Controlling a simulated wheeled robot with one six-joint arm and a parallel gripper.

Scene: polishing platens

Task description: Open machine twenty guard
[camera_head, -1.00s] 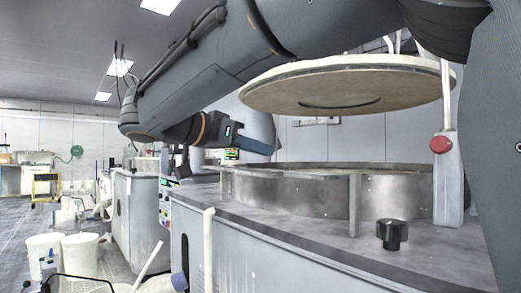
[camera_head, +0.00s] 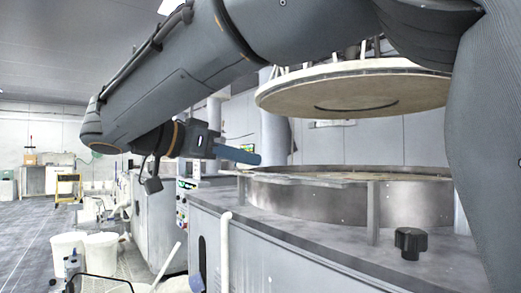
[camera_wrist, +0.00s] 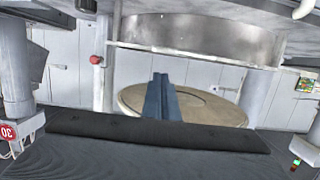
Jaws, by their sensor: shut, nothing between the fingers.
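A polishing machine (camera_head: 320,245) stands in front of me, but I cannot read a number twenty on it. A curved steel wall (camera_head: 320,202), which looks like the guard, runs around its lower platen; it also shows at the top of the wrist view (camera_wrist: 195,35). A pale upper disc (camera_head: 355,90) hangs above it with an open gap between. My gripper (camera_head: 257,160) is shut and empty, its blue fingers just left of the wall's upper left edge. In the wrist view the fingers (camera_wrist: 163,78) lie side by side before the pale disc (camera_wrist: 205,108).
A black knob (camera_head: 410,241) stands on the machine top at the front right. A red button (camera_wrist: 96,59) sits on a post in the wrist view. White buckets (camera_head: 101,250) and a pale pipe (camera_head: 225,255) are at the left. Open floor (camera_head: 25,235) lies further left.

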